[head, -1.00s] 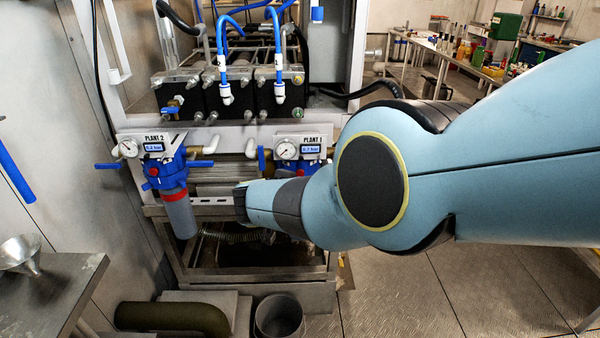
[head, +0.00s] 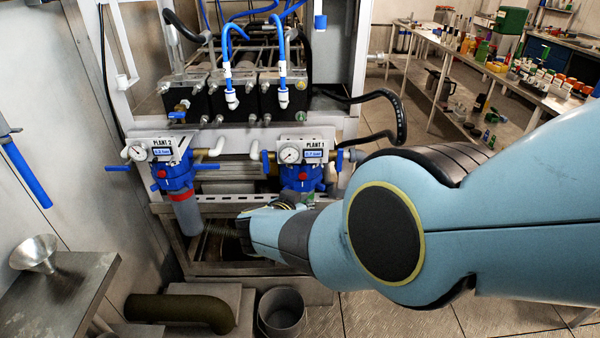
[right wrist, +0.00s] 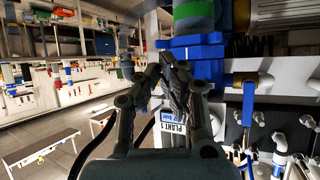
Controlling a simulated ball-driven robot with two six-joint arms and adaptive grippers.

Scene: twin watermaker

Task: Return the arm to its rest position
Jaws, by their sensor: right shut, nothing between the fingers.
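My right arm comes in from the right in the head view and reaches in front of the rack, its far end (head: 246,236) below the PLANT 1 unit; the fingers are hard to make out there. In the right wrist view my right gripper (right wrist: 172,62) is shut and empty. The blue PLANT 1 filter head (right wrist: 205,52) is close behind the fingers, and I cannot tell whether they touch it. The PLANT 1 unit (head: 303,172) has its lower part partly covered by my arm. My left gripper is not in view.
The PLANT 2 unit (head: 172,175) with its grey bowl hangs left of my wrist. A grey bucket (head: 282,312) and a green pipe (head: 180,311) are below. A metal funnel (head: 35,253) stands on a side bench. A cluttered table (head: 490,75) is at the back right, with open floor before it.

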